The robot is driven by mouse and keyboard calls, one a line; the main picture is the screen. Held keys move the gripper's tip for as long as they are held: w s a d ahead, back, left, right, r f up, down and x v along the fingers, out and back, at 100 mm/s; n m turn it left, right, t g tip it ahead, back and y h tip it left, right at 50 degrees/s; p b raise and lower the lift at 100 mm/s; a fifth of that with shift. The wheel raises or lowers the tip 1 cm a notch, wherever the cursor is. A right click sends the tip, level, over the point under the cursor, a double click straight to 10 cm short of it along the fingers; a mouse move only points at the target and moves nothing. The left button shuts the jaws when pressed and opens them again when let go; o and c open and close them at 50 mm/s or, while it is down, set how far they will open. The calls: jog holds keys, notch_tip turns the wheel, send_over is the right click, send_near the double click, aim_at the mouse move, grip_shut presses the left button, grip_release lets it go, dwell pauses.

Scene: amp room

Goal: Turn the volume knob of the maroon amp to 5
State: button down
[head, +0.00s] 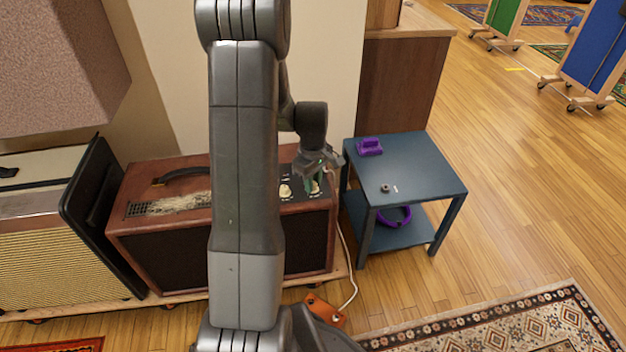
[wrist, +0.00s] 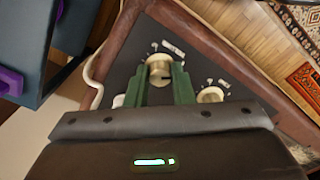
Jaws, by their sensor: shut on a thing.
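The maroon amp (head: 310,240) stands against the wall, partly hidden behind my arm in the head view. Its dark control panel (wrist: 122,62) carries cream knobs with small white labels, too small to read. My gripper (head: 318,182) is over the right part of the panel, pointing down. In the wrist view my gripper (wrist: 165,80) has its green fingers shut on one cream knob (wrist: 159,70), which shows a dark pointer mark. A second cream knob (wrist: 210,95) sits to the right, free of the fingers. It also shows in the head view (head: 285,191).
A blue-grey side table (head: 425,175) with purple objects stands close to the amp's right. A cream amp (head: 60,250) and a black panel (head: 100,215) are at left. A white cable (head: 347,265) runs down beside the amp. Open wood floor lies at right.

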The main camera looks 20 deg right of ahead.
jog(key=m+p, duration=0.2)
jog(key=m, duration=0.4)
jog(key=shift+r, duration=0.1)
jog(key=m+p, duration=0.1)
jog(key=m, duration=0.5)
jog(key=m+p, duration=0.1)
jog(key=m, duration=0.5)
jog(key=shift+m, duration=0.4)
jog(key=m, duration=0.6)
jog(key=shift+m+p, duration=0.3)
jog(key=c, duration=1.3)
grip_release()
jog(key=shift+o, duration=0.2)
notch_tip(320, 180, up, 14)
jog(key=p, duration=0.3)
